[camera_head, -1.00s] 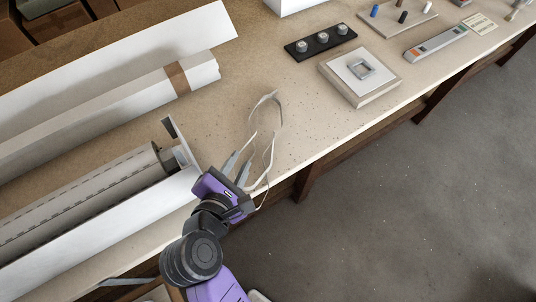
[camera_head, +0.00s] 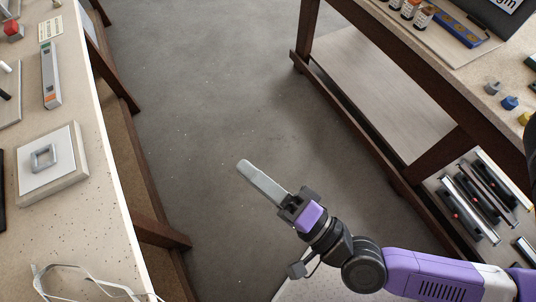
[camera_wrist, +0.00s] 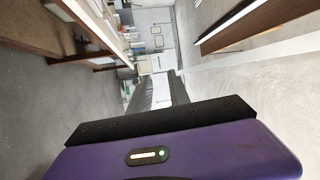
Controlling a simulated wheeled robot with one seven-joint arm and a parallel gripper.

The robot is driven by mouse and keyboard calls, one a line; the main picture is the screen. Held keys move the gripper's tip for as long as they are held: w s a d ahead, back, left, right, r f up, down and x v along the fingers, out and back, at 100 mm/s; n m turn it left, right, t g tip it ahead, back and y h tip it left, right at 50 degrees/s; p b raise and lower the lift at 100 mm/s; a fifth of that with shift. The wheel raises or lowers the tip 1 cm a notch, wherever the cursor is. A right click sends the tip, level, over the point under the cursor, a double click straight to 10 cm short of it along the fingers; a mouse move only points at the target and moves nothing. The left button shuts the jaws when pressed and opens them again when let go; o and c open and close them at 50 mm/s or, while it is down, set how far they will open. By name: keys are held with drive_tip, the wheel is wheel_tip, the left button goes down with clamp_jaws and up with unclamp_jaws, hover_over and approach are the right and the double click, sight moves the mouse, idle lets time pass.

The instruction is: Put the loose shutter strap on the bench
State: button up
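The strap is not seen in the wrist view.
A second bench (camera_head: 455,72) stands at the right, with bottles and coloured knobs on top and dark profiles (camera_head: 480,198) lower down. The grey floor between is clear.

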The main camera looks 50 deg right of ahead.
drive_tip(key=s+d+f+n+g, duration=0.1)
drive_tip(key=s+d+n+g, duration=0.1)
drive_tip(key=s+n, duration=0.4)
drive_tip(key=s+d+f+n+g, duration=0.2)
drive_tip(key=s+n, duration=0.4)
drive_tip(key=n, duration=0.4)
drive_tip(key=shift+d+f+g, duration=0.2)
drive_tip(key=shift+f+g, duration=0.1)
drive_tip(key=shift+g, duration=0.3)
drive_tip(key=shift+w, duration=0.1)
wheel_tip(320, 180, down, 2)
drive_tip(key=shift+f+b, duration=0.1)
drive_tip(key=shift+b, duration=1)
